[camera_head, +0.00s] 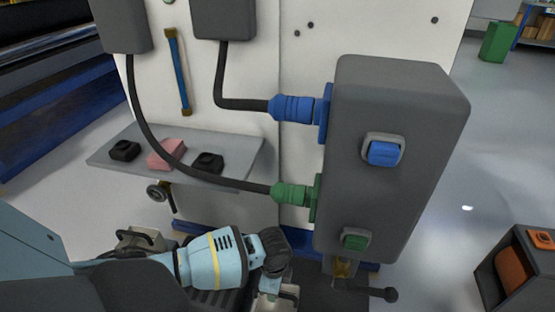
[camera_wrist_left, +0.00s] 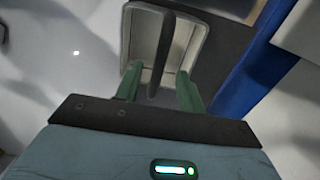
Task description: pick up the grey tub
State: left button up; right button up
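My right gripper is not in view.
A grey machine box (camera_head: 395,150) with blue and green connectors stands to the right of the gripper. A grey shelf (camera_head: 235,155) holds black and pink blocks. Another handled container (camera_head: 130,240) sits behind my left arm.

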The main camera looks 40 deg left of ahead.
pick_arm(q)
jog(key=shift+d+f+b, duration=0.1)
jog(key=shift+f+b, duration=0.25)
jog(key=shift+f, duration=0.45)
notch_tip(320, 180, down, 4)
jog(key=shift+d+f+b, duration=0.1)
jog(key=shift+f+b, duration=0.05)
jog(key=shift+b, duration=1.1)
jog(key=shift+c, duration=1)
grip_shut()
